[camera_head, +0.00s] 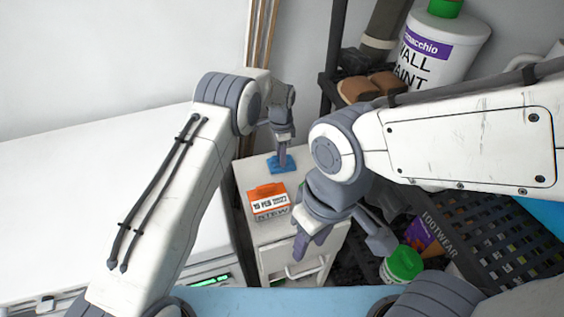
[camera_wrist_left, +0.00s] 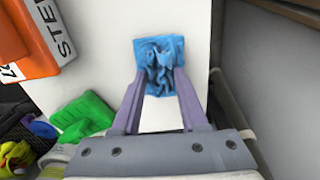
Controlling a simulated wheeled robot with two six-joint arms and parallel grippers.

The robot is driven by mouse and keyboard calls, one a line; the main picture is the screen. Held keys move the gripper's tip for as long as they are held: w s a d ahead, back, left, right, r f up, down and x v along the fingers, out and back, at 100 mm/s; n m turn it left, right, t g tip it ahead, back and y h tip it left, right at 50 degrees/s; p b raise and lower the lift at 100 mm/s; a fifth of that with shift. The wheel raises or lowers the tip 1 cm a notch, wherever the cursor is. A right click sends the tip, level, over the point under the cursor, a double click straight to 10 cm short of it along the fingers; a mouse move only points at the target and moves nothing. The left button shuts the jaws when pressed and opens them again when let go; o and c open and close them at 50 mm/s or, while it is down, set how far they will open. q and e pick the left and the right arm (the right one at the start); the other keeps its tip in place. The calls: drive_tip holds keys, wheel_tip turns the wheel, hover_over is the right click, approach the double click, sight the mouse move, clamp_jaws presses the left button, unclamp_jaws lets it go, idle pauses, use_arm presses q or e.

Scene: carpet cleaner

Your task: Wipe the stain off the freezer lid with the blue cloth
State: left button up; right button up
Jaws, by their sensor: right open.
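The blue cloth (camera_head: 284,167) lies crumpled on top of a small white cabinet. My left gripper (camera_head: 283,161) points down with its fingertips at the cloth. In the left wrist view the crumpled cloth (camera_wrist_left: 160,58) shows between and beyond the fingertips (camera_wrist_left: 162,76); whether they pinch it I cannot tell. The white freezer lid (camera_head: 110,170) fills the left, partly hidden by my left arm. I see no stain on the visible part. My right gripper (camera_head: 340,240) is open and empty in front of the cabinet's right side.
An orange-and-white box (camera_head: 268,202) stands on the cabinet (camera_head: 240,180) near the cloth. A dark shelf with a paint tub (camera_head: 440,45) and brown shoes (camera_head: 368,87) is at the back right. A green-lidded container (camera_head: 402,264) and a black crate (camera_head: 500,240) sit lower right.

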use_arm(q)
clamp_jaws()
drive_tip(key=shift+r, duration=0.1)
drive_tip(key=shift+r+p, duration=1.95)
drive_tip(key=shift+r, duration=0.95)
